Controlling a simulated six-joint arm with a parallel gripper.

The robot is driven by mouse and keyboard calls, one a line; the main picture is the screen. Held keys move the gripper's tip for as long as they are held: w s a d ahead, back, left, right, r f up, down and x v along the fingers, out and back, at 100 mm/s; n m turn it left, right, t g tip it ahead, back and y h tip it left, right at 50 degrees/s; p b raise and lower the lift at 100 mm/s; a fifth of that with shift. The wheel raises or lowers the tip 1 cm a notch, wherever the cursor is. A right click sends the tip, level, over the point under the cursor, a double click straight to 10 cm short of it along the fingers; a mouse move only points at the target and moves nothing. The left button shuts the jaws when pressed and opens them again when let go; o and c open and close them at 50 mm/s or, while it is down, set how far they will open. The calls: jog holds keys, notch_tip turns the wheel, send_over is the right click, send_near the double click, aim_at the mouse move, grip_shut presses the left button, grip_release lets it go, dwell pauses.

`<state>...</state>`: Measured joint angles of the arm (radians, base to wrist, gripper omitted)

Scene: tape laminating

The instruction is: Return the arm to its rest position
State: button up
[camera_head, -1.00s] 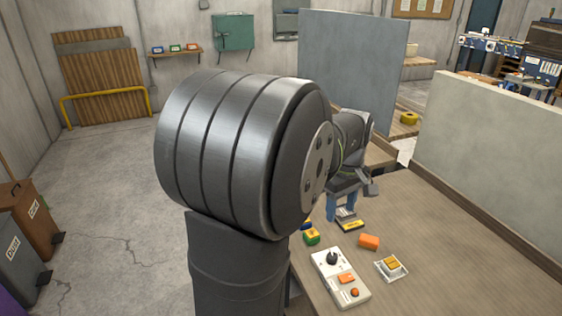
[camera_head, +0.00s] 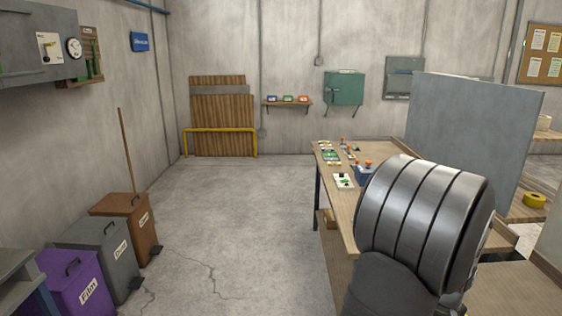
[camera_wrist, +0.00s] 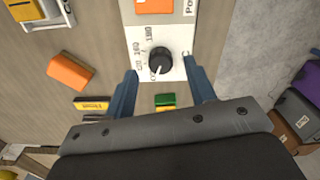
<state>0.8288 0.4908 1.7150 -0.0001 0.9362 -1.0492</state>
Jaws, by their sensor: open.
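My gripper (camera_wrist: 163,97) shows in the wrist view with its two blue fingers spread apart and nothing between the tips. Beyond the fingertips is a white control panel (camera_wrist: 135,45) with a black knob (camera_wrist: 160,63) and an orange button. The panel lies on the wooden table (camera_wrist: 95,30). In the head view my arm hides the near part of the table, and my gripper is not visible there.
In the wrist view an orange block (camera_wrist: 69,73), a yellow-labelled black item (camera_wrist: 92,104), a green and yellow block (camera_wrist: 165,101) and a white tray (camera_wrist: 62,20) lie near the panel. Purple, grey and brown bins (camera_head: 80,280) stand on the floor at left in the head view.

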jog(key=shift+f, duration=1.5)
notch_tip(320, 180, up, 18)
jog(key=f, duration=0.1)
notch_tip(320, 180, down, 16)
jog(key=shift+f, duration=0.55)
jog(key=m, duration=0.4)
jog(key=shift+r, duration=0.1)
jog(key=m, duration=0.4)
jog(key=shift+a+m, duration=0.1)
jog(key=shift+m, duration=0.3)
jog(key=m, duration=0.4)
jog(key=shift+m, duration=0.3)
jog(key=shift+w+m, duration=0.1)
jog(key=shift+m, duration=1.7)
